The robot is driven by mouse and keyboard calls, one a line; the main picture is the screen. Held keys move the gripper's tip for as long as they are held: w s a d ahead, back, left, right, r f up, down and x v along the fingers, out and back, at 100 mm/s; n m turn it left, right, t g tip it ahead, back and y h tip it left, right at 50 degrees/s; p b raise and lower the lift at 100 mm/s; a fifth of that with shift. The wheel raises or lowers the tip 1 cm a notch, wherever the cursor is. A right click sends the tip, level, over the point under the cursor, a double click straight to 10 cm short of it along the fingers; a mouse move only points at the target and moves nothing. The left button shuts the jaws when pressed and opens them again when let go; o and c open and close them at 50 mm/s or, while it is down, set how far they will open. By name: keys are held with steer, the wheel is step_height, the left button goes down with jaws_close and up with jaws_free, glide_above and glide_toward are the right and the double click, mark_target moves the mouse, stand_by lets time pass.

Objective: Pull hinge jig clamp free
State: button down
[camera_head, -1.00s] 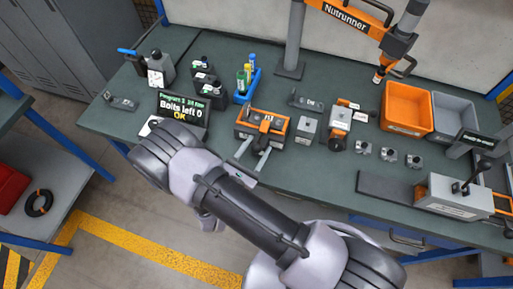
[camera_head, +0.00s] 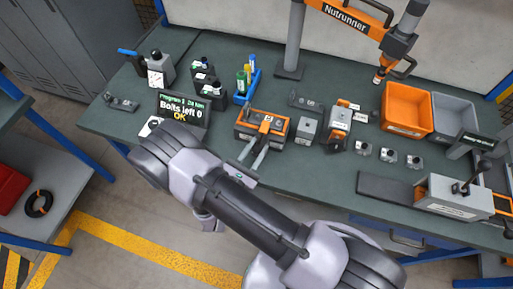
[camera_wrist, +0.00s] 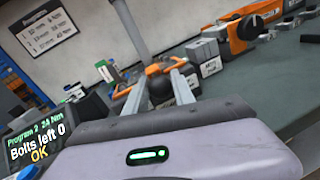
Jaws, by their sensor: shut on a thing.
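The hinge jig (camera_head: 279,127) is an orange and grey block on the green bench, in the middle of the head view. Its clamp shows in the wrist view as a black ball knob (camera_wrist: 160,91) on orange parts. My gripper (camera_head: 257,150) reaches the jig from the front, its two grey fingers pointing at it. In the wrist view my gripper (camera_wrist: 160,84) has a finger on each side of the knob and is shut on it. The jig's far side is partly hidden behind the knob and fingers.
A display (camera_head: 182,108) reading "Bolts left 0 OK" stands left of the jig. Bottles and a blue holder (camera_head: 247,88) stand behind it. A grey block (camera_head: 306,129) and an orange-grey fixture (camera_head: 339,124) stand close on the right. Orange (camera_head: 407,108) and grey bins are farther right.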

steer(key=shift+s, duration=0.15)
stand_by(0.8)
steer(key=shift+v, duration=1.2)
steer(key=c, duration=1.1)
jaws_free()
steer(key=shift+s+d, duration=0.1)
steer(key=shift+s, duration=0.05)
steer(key=shift+o, duration=0.2)
steer(key=p+v, duration=0.1)
steer(key=v, duration=1.6)
steer(key=shift+s, duration=0.15)
